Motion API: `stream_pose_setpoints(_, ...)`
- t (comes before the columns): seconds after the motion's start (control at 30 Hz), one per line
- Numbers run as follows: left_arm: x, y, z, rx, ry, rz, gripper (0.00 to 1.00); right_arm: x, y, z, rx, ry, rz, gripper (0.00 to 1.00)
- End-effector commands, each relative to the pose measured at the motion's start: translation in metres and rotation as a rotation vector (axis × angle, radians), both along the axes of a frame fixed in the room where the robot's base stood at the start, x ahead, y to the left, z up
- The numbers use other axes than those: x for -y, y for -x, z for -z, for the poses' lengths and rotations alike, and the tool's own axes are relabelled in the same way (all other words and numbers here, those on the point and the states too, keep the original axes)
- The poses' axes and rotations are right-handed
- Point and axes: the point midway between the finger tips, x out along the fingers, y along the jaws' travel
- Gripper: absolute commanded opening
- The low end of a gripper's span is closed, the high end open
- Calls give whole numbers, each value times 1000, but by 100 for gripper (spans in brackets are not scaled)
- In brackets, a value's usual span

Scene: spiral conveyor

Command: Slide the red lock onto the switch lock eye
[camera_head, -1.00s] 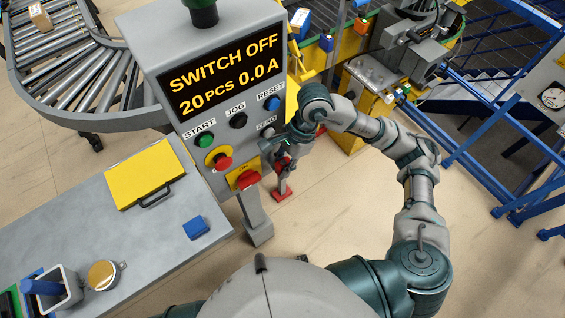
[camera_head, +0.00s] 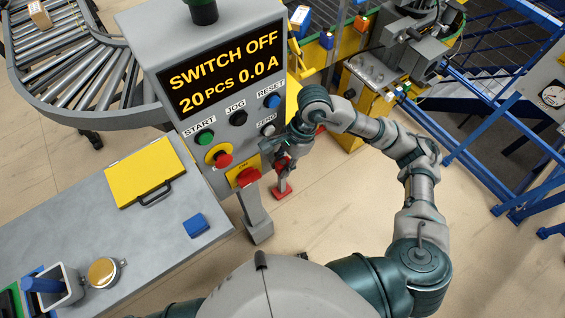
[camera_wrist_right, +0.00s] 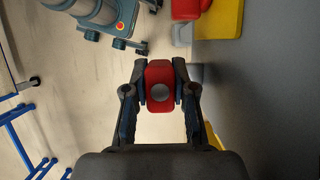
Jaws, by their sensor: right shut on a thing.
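The red lock (camera_wrist_right: 160,76) is held between the fingertips of my right gripper (camera_wrist_right: 160,88) in the right wrist view. The gripper is shut on it. In the head view my right gripper (camera_head: 278,158) is at the right side of the grey control box (camera_head: 213,130); the lock cannot be made out clearly there. The red switch (camera_head: 248,178) sits on a yellow plate low on the box, left of and below the gripper. The switch also shows at the top of the wrist view (camera_wrist_right: 187,9), apart from the lock. I cannot make out the lock eye clearly. My left gripper is out of view.
A grey table (camera_head: 82,215) at the left bears a yellow case (camera_head: 143,172), a blue block (camera_head: 195,225) and a round brass-coloured item (camera_head: 102,271). A roller conveyor (camera_head: 75,70) curves behind. Blue railings (camera_head: 500,165) stand at the right. The floor between is partly clear.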

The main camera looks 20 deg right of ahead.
Motion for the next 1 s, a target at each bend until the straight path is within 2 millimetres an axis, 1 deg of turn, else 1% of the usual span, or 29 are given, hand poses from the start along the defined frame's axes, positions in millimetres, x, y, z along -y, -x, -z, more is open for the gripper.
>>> stream_pose_setpoints(0.23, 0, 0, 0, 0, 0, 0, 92, 0, 0, 4, -2, 1, 0, 0)
stream_pose_setpoints(0.27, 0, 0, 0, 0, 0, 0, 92, 0, 0, 4, -2, 0, 1, 30)
stream_pose_setpoints(0.3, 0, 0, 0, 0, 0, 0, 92, 0, 0, 4, -2, 0, 1, 40)
stream_pose_setpoints(0.37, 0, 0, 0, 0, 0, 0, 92, 0, 0, 4, -2, 0, 1, 55)
stream_pose_setpoints(0.63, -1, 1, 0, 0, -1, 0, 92, 0, 0, 3, -1, 0, 1, 55)
stream_pose_setpoints(0.73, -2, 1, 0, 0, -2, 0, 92, 2, -1, -1, 1, 1, 1, 55)
stream_pose_setpoints(0.87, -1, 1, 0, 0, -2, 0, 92, 9, -4, -19, 2, -1, 3, 55)
stream_pose_setpoints(1.0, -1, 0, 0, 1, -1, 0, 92, 21, -9, -48, 2, 0, 3, 55)
